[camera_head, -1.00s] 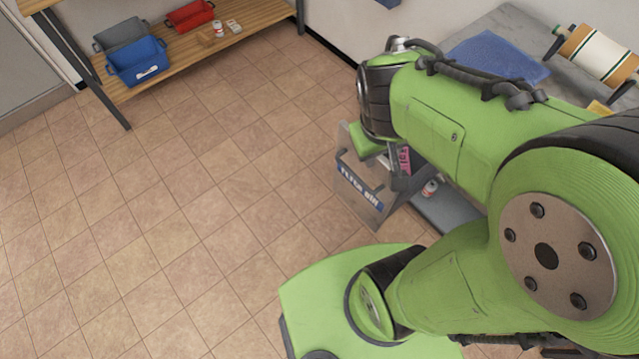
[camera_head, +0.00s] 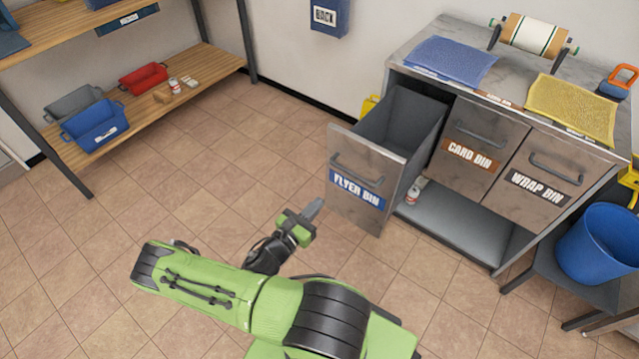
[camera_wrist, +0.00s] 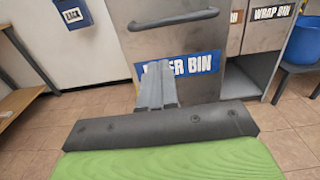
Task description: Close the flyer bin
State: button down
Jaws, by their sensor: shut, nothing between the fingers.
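The flyer bin (camera_head: 365,193) is a grey metal drawer with a blue label and a bar handle, pulled well out of the counter, its top open and its inside empty as far as I see. In the wrist view its front (camera_wrist: 190,35) fills the upper middle, with the handle above. My gripper (camera_head: 314,209) is shut and empty, in front of the bin's face and a little left of it in the head view. In the wrist view my gripper's fingers (camera_wrist: 157,85) point at the label and cover part of it. I cannot tell whether they touch it.
The card bin (camera_head: 472,146) and wrap bin (camera_head: 541,178) are shut beside it. A lower shelf (camera_head: 450,222) with a small can (camera_head: 412,196) lies under the counter. A blue bucket (camera_head: 597,245) stands at right, a wooden shelf (camera_head: 160,112) at left. The tiled floor between is clear.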

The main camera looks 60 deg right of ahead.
aim_at(352, 168)
jog(key=d+b, duration=0.1)
jog(key=d, duration=0.3)
jog(key=s+d+b, duration=0.1)
jog(key=d, duration=0.4)
jog(key=d+b, duration=0.1)
jog(key=d, duration=0.4)
jog(key=shift+s, duration=0.3)
